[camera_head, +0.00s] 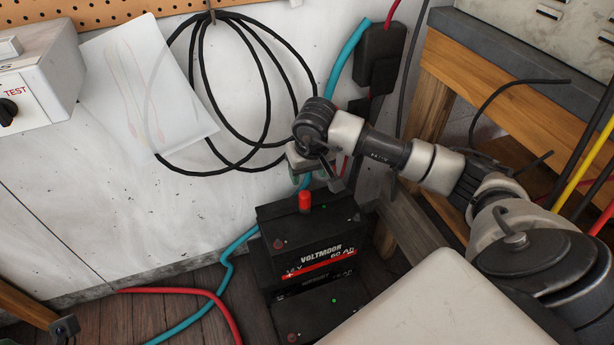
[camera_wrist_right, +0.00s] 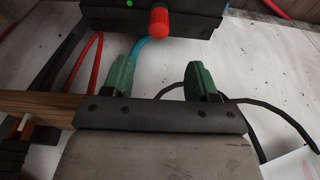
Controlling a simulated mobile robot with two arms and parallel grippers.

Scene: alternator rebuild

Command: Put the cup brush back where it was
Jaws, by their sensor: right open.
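A short red cylinder (camera_head: 305,201) stands upright on top of the upper black battery (camera_head: 310,250). It also shows in the right wrist view (camera_wrist_right: 160,22), ahead of the fingers. I cannot tell whether this is the cup brush, and no other thing is clearly a cup brush. My right gripper (camera_head: 314,178) is just above the red cylinder in the head view. In the right wrist view its green fingers (camera_wrist_right: 161,80) are apart with nothing between them. My left gripper is not in view.
The batteries are stacked against the white wall. Black cable loops (camera_head: 262,88) hang behind my right gripper. A teal hose (camera_head: 226,270) and a red hose (camera_head: 190,292) run by the batteries. A wooden bench frame (camera_head: 430,97) stands at right, and a test box (camera_head: 45,80) at upper left.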

